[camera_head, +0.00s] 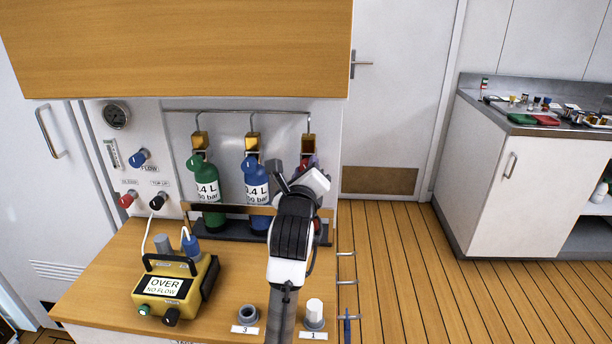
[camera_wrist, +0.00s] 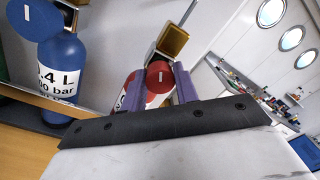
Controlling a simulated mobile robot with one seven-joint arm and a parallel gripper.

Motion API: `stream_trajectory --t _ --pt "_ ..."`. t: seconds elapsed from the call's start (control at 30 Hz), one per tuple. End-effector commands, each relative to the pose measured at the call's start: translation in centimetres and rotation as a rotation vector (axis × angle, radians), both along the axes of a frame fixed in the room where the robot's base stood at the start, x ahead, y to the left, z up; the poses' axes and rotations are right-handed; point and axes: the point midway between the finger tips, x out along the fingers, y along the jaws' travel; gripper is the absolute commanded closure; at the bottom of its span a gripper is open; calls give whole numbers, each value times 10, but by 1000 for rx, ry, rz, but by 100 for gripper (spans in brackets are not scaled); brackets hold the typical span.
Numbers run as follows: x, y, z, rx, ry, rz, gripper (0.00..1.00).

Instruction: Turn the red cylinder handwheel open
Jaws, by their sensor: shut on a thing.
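The red handwheel (camera_wrist: 159,74) shows in the wrist view as a round red knob with a white mark, on top of the red cylinder (camera_wrist: 132,95). My gripper (camera_wrist: 161,88) has its two purple fingers on either side of the handwheel and is shut on it. In the head view, my gripper (camera_head: 306,170) reaches the rightmost cylinder place and hides most of the red cylinder. Only a small patch of the red handwheel (camera_head: 312,160) shows there. A brass block (camera_wrist: 173,40) sits just above the handwheel in the wrist view.
A blue cylinder (camera_head: 257,185) and a green cylinder (camera_head: 208,188) stand to the left in the rack. A pipe (camera_head: 230,111) runs above them. A yellow box reading "OVER NO FLOW" (camera_head: 172,286) sits on the wooden counter. A pressure gauge (camera_head: 116,115) is on the panel.

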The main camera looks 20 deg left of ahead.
Motion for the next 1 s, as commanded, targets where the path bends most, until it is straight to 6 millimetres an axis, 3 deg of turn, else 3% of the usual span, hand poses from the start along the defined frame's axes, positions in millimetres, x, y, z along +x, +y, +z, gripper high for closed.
stream_trajectory --t 1.0 --pt "0 0 2 -927 -272 -3 93"
